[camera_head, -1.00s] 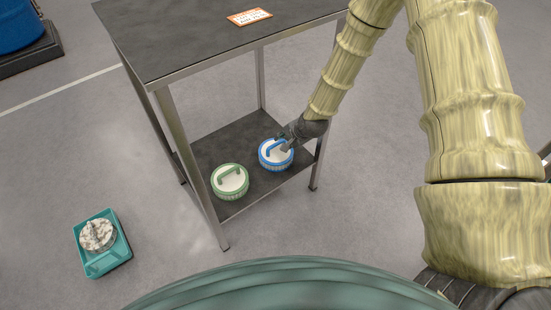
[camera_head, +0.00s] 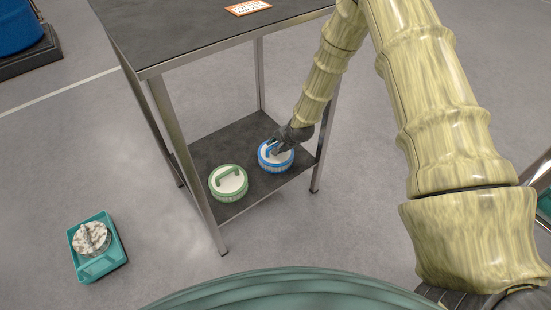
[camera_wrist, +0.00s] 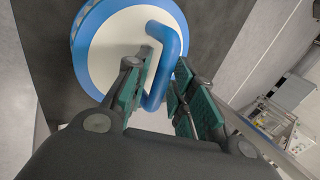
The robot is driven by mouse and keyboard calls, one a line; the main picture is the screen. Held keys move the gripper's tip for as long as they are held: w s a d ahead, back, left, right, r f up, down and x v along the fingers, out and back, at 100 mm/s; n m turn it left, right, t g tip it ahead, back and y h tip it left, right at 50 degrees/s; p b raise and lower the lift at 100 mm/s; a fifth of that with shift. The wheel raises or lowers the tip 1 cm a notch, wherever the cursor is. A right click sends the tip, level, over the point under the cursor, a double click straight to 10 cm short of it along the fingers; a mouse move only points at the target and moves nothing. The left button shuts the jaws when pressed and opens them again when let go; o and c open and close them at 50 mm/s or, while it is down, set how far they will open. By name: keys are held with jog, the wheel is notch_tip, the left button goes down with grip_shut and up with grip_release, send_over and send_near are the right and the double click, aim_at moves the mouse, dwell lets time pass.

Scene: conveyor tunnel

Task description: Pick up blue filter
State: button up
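The blue filter (camera_head: 277,158) is a round white-topped canister with a blue rim and a blue handle. It stands on the lower shelf (camera_head: 240,137) of the metal table. In the wrist view, the filter (camera_wrist: 105,50) fills the upper middle, and its blue handle (camera_wrist: 166,50) runs between my gripper's two fingers. My gripper (camera_head: 277,147) reaches down over the filter from the right. In the wrist view my gripper (camera_wrist: 160,95) is open, with green pads on either side of the handle. A gap shows between the handle and the pads at least on the right.
A green filter (camera_head: 228,183) stands on the same shelf, to the left. The tabletop (camera_head: 190,30) lies above, with a label on it. Table legs (camera_head: 318,150) stand close to my arm. A teal tray (camera_head: 110,262) holding a dirty white filter (camera_head: 91,238) is on the floor.

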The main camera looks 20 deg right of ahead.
jog(key=shift+w+f, duration=0.15)
jog(key=shift+f, duration=0.1)
grip_shut()
jog(key=shift+r, duration=0.1)
jog(key=shift+r, duration=0.2)
notch_tip(320, 180, up, 4)
jog(key=shift+f+p, duration=0.15)
jog(key=shift+p, duration=0.95)
jog(key=s+p, duration=0.3)
jog(key=s, duration=1.3)
jog(key=shift+d+r, duration=0.15)
jog(key=shift+r, duration=0.25)
